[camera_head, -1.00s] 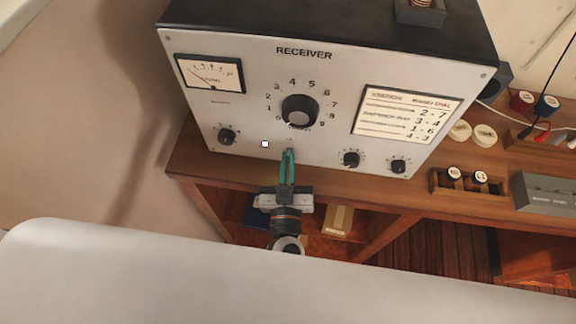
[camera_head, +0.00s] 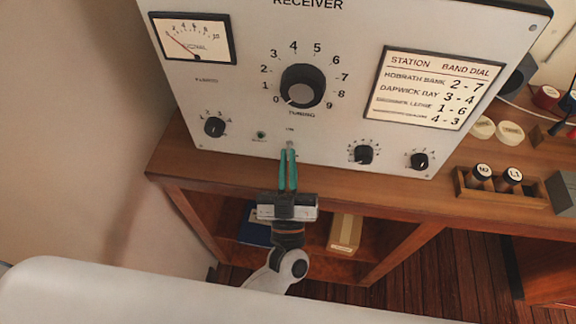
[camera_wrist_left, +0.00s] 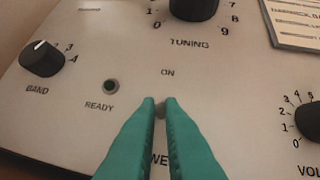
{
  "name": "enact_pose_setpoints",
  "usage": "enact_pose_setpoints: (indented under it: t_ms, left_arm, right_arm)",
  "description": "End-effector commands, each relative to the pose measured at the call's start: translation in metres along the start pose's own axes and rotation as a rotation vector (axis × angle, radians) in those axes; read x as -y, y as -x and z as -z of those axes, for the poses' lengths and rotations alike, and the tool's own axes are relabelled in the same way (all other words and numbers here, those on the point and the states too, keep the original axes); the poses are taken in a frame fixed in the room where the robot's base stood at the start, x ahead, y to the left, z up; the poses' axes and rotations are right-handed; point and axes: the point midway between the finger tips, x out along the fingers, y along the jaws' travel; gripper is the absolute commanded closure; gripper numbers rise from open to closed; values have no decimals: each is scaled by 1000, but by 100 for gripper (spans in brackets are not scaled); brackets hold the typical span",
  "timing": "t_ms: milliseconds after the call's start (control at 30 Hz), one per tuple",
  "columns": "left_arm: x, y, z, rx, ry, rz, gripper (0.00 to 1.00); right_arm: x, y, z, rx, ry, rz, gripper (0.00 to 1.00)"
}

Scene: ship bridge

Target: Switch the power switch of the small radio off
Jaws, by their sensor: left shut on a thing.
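The radio is a grey-fronted box marked RECEIVER (camera_head: 222,100) on a wooden bench. Its small metal power switch (camera_wrist_left: 160,111) sits low on the front, below the word ON, with its lower label mostly hidden. My left gripper (camera_head: 289,152) has its green fingertips at the switch, one on each side, and is shut on it. The fingers hide most of the switch, so its lever position is hard to tell. The READY lamp (camera_wrist_left: 110,86) left of the switch is dark green and unlit. My right gripper is not in view.
The tuning knob (camera_head: 303,87) is above the switch. The band knob (camera_head: 214,127) is to the left, and two small knobs (camera_head: 363,154) are to the right. Shelves are below.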

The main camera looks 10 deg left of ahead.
Motion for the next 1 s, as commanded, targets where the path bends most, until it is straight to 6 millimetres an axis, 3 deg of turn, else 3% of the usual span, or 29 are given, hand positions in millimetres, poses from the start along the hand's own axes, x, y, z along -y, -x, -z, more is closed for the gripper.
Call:
enact_pose_setpoints:
  t_ms: [300,333,467,767,867,1000]
  left_arm:
    - [0,1,1,-2,0,1,100]
    - [0,1,1,-3,0,1,89]
    - [0,1,1,-2,0,1,71]
    - [0,2,1,-2,0,0,71]
    - [-1,12,2,-2,0,-1,71]
    - [-1,39,4,-6,1,0,71]
  right_arm:
    - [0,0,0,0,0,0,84]
    - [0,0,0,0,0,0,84]
    - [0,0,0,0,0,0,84]
    - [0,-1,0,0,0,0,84]
    - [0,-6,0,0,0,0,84]
    - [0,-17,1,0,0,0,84]
